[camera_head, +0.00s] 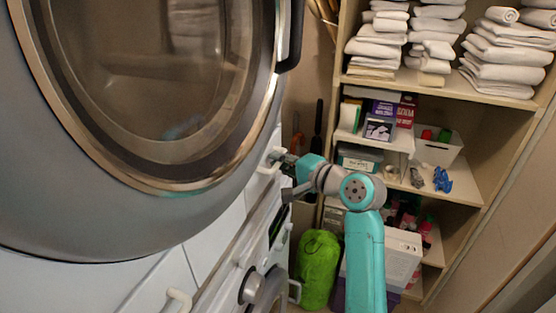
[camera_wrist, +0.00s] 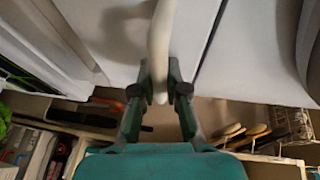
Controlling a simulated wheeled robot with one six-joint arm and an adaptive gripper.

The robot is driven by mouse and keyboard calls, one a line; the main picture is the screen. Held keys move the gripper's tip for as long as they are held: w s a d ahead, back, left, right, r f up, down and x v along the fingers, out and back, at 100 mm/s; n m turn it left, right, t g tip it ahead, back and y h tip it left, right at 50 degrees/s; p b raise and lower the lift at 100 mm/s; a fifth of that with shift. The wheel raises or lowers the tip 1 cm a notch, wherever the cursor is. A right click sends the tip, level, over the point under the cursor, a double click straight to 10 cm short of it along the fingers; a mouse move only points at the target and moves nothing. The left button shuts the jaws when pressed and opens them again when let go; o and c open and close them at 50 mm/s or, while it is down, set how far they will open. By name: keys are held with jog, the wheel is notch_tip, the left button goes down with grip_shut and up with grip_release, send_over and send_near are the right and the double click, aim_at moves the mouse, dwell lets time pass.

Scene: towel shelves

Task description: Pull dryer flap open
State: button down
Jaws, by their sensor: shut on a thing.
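The front-load dryer has a big grey-rimmed round door (camera_head: 190,215) that fills the left of the head view. Below it is a white front panel (camera_head: 222,235), and a white bar handle (camera_head: 265,165) stands out from the far end of this lower front. My gripper (camera_head: 277,157) is at this handle. In the wrist view my gripper (camera_wrist: 160,88) has its two fingers on either side of the white handle (camera_wrist: 160,45), shut on it. White panels (camera_wrist: 195,35) lie behind the handle. The head view does not show clearly whether the flap stands out from the front.
Another white handle (camera_head: 178,300) is at the lower left, near a round knob (camera_head: 252,287). A shelf unit (camera_head: 470,190) with folded towels (camera_head: 505,50), boxes and a white bin (camera_head: 437,150) stands at the right. A green bag (camera_head: 318,268) is on the floor side of my arm.

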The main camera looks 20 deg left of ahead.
jog(key=d+f+m+t+y, duration=0.2)
jog(key=d+f+y, duration=0.2)
jog(key=f, duration=0.8)
jog(key=shift+s+d+y, duration=0.15)
jog(key=shift+d+y, duration=0.15)
jog(key=shift+d, duration=0.8)
jog(key=c, duration=1.2)
grip_release()
jog(key=shift+d, duration=0.1)
jog(key=v, duration=1.1)
jog(key=shift+s+d+f, duration=0.25)
jog(key=shift+d, duration=0.05)
